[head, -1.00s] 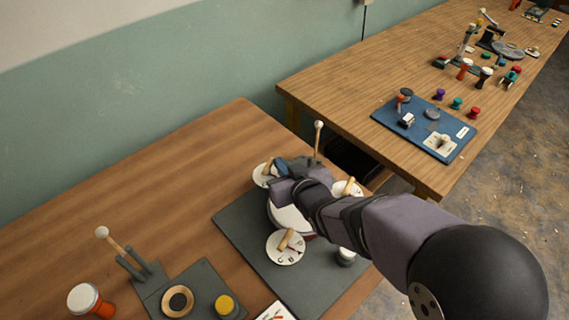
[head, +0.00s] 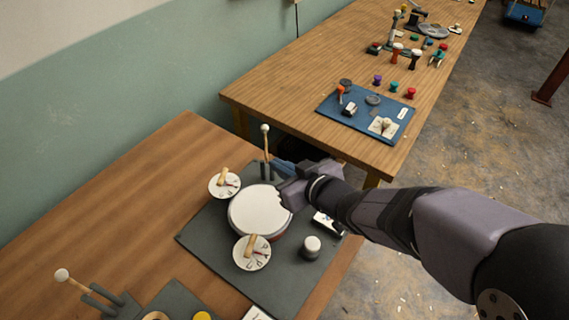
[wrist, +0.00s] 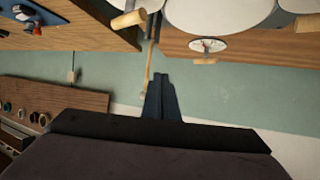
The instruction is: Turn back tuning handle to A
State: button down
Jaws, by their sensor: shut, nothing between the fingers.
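A drum with a white head (head: 258,210) stands on a dark grey board. A white lettered dial with a wooden handle (head: 224,184) is at its upper left, and a second dial with a handle (head: 251,252) is below it. Their letters are too small to read surely. My gripper (head: 281,165) is shut and empty above the board's far side, near an upright mallet (head: 265,143), touching no handle that I can see. The wrist view shows the blue shut fingers (wrist: 162,85), a dial (wrist: 208,45) with a handle, and two more handles (wrist: 129,19) (wrist: 307,22).
A grey knob with a white top (head: 311,247) and a white block (head: 327,224) stand on the board's right. Another mallet (head: 62,275) stands at lower left. A farther table holds a blue board (head: 350,128) and small drums. Bare wood lies left of the drum.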

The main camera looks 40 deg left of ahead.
jog(key=c, duration=2.5)
grip_release()
jog(key=shift+w+d+r, duration=0.2)
jog(key=shift+d+r, duration=0.05)
jog(key=shift+d, duration=0.25)
